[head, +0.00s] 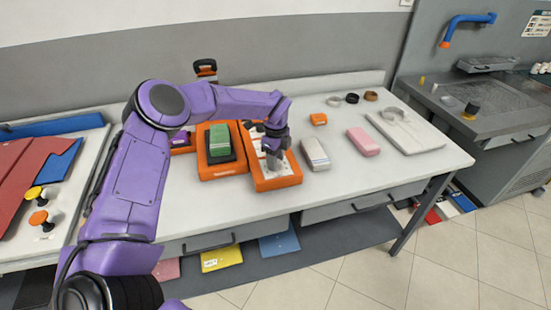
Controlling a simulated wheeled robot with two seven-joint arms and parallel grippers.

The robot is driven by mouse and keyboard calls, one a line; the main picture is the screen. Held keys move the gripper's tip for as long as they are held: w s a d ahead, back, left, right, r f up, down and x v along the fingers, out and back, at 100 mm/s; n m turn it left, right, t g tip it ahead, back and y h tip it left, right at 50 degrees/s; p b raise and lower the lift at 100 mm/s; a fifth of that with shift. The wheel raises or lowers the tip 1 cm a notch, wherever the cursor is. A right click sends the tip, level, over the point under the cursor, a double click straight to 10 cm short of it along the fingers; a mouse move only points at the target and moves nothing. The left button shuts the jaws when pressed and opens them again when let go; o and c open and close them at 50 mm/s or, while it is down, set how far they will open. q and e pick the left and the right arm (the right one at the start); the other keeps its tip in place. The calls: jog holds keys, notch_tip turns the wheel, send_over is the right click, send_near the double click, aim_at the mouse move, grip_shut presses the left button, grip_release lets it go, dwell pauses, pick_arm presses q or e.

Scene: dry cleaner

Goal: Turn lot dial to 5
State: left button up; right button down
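An orange box (278,183) with a white face stands on the white table, left of its middle. Small dark marks show on its upper face. My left gripper (273,160) points down over this face, with its fingertips at or just above it. The gripper covers the part of the face beneath it, so I cannot make out a lot dial or its setting. Whether the fingers are apart or closed on something is too small to tell. My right gripper is not in view.
Left of the orange box is another orange unit (222,171) with a green block (219,139). To the right are a grey-white block (315,154), a pink block (363,141) and a small orange item (318,119). The table's front right (400,178) is clear.

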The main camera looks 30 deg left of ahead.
pick_arm(q)
jog(key=shift+f, duration=0.1)
jog(key=m+b, duration=0.2)
jog(key=m, duration=0.1)
jog(key=shift+f, duration=0.1)
jog(key=m+b, duration=0.1)
jog(key=m, duration=0.2)
jog(key=m+b, duration=0.1)
jog(key=m, duration=0.1)
jog(key=shift+m, duration=0.4)
jog(key=m, duration=0.4)
jog(key=shift+m, duration=2.5)
